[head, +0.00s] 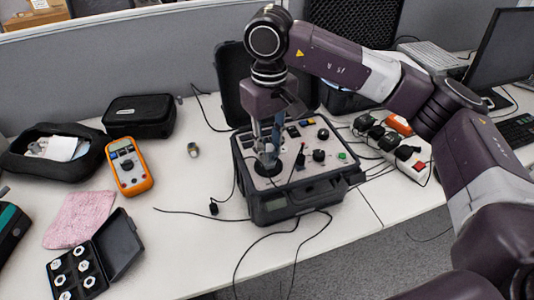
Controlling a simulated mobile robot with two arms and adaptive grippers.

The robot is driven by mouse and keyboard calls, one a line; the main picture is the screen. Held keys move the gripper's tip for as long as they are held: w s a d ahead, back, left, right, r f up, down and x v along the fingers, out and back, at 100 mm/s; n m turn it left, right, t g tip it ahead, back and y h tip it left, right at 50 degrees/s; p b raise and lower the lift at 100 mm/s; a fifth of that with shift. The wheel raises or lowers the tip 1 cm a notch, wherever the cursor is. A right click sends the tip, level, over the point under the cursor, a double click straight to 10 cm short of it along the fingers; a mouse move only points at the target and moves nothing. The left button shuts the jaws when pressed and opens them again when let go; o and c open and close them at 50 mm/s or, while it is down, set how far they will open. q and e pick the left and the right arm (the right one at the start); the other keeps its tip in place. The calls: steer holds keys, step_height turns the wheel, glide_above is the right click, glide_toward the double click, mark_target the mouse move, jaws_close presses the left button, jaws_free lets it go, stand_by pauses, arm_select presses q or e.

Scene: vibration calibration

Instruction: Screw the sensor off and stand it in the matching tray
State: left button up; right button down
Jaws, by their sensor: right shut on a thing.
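The vibration calibrator (290,210), a black case with a light grey panel, stands open on the table. My right gripper (267,150) points down over the round black mount (267,168) at the left of its panel. It is shut on a small piece at the mount, probably the sensor, which the fingers mostly hide; I cannot tell whether it still touches the mount. A small black open case (53,283) with several silver round pieces in its slots lies at the lower left, perhaps the tray. My left gripper is not in view.
An orange multimeter (129,166), a black pouch (139,115), an open black bag (55,150) and a pink cloth (80,218) lie on the left. A small metal cylinder (193,149) stands left of the calibrator. Loose black cables cross the table front. A power strip (408,155) is at the right.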

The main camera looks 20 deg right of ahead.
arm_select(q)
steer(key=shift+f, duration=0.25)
arm_select(e)
steer(key=shift+s+f+n, duration=0.1)
steer(key=shift+f+n, duration=0.1)
steer(key=shift+n, duration=0.2)
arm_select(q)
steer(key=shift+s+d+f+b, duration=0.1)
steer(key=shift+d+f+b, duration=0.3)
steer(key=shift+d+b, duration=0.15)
arm_select(e)
steer(key=shift+n, duration=1)
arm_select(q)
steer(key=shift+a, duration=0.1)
arm_select(e)
steer(key=c, duration=1.5)
jaws_free()
steer(key=shift+r, duration=0.15)
steer(key=shift+o, duration=0.2)
steer(key=m, duration=0.3)
steer(key=shift+m+b, duration=0.3)
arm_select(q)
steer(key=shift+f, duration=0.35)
arm_select(e)
steer(key=shift+m, duration=0.3)
